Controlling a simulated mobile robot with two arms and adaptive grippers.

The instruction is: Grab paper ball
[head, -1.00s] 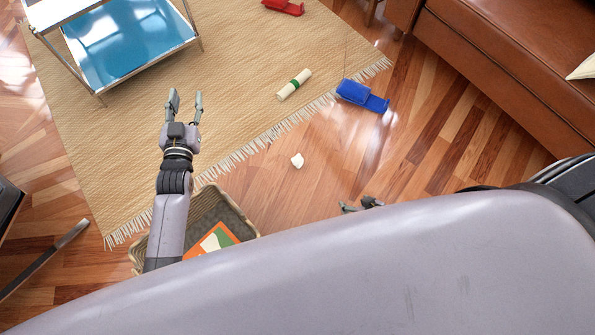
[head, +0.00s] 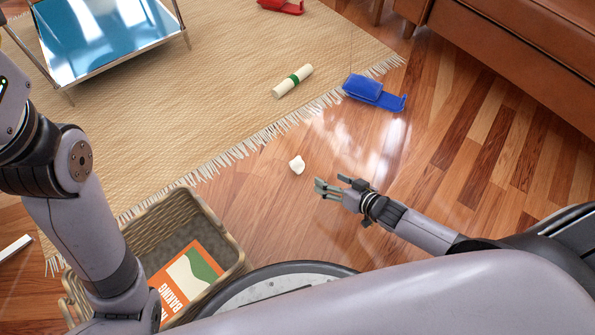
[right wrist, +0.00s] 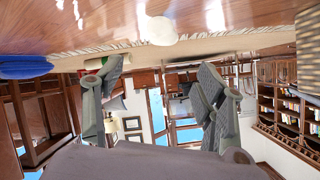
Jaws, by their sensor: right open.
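A small white crumpled paper ball (head: 297,164) lies on the bare wood floor just off the rug's fringe. It also shows in the right wrist view (right wrist: 158,31), near the top and between the two fingers sideways. My right gripper (head: 330,185) is a short way right of the ball and slightly nearer to me, low over the floor. Its fingers are apart and nothing is between them; the right wrist view (right wrist: 157,95) shows this too. My left arm shows at the left of the head view, but its gripper is out of the picture.
A wicker basket (head: 218,215) holding an orange baking book (head: 187,283) stands near my base. A blue object (head: 374,92) lies at the rug's edge, and a cream roll with a green band (head: 293,81) lies on the rug (head: 215,115). A brown sofa (head: 520,60) borders the right.

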